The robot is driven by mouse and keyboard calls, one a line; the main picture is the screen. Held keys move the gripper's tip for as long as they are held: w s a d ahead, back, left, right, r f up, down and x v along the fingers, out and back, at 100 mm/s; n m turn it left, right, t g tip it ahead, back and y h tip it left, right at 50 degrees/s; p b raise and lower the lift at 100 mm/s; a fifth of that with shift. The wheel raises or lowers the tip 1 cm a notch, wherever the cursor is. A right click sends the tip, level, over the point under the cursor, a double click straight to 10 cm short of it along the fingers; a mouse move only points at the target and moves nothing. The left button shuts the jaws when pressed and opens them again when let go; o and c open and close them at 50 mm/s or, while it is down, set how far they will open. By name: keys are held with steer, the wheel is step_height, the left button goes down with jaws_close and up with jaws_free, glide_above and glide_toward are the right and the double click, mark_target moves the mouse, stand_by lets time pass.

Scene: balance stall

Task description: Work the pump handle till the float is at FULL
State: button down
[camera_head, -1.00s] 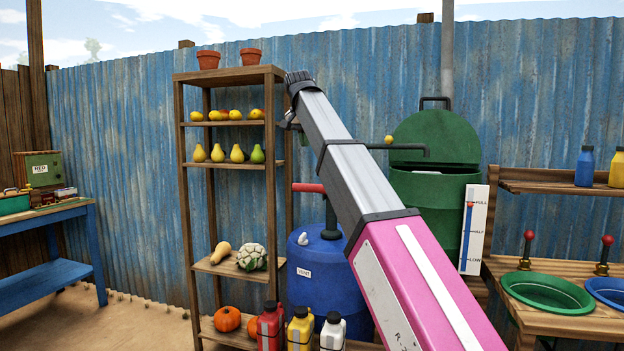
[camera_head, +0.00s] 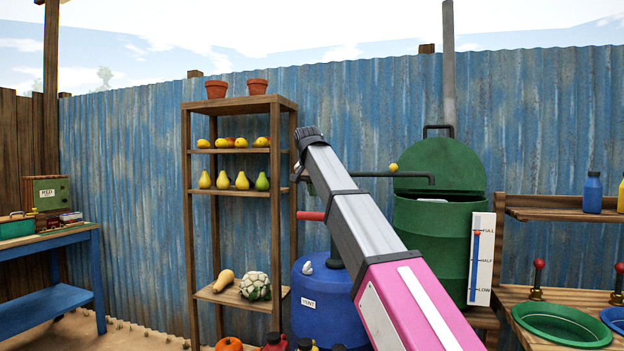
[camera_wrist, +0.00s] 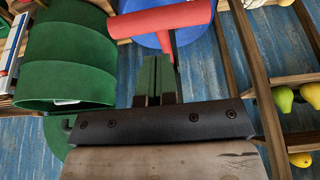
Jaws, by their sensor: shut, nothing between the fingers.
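The pump handle (camera_head: 311,216) is a red bar on a dark post above the blue drum (camera_head: 322,310). Its red T-shaped grip also shows in the wrist view (camera_wrist: 160,20). My gripper (camera_wrist: 158,66) is shut and empty, its green-padded fingers just short of the handle's stem in that view; I cannot tell whether they touch. In the head view my arm partly hides the gripper, above the handle. The white gauge (camera_head: 481,270) stands before the green tank (camera_head: 432,240). Its red float (camera_head: 477,233) is level with the FULL mark, atop a blue column.
A wooden shelf (camera_head: 240,104) with fruit and vegetables stands just left of the handle. A dark pipe (camera_head: 400,175) runs to the tank. A bench with a green basin (camera_head: 560,325) is at right, a blue table (camera_head: 50,300) at far left.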

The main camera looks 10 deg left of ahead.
mark_target(315, 215)
steer(key=shift+s+x, duration=0.15)
steer(key=shift+x, duration=1.3)
steer(key=shift+s+x, duration=0.15)
steer(key=shift+x, duration=1.35)
steer(key=shift+f, duration=0.15)
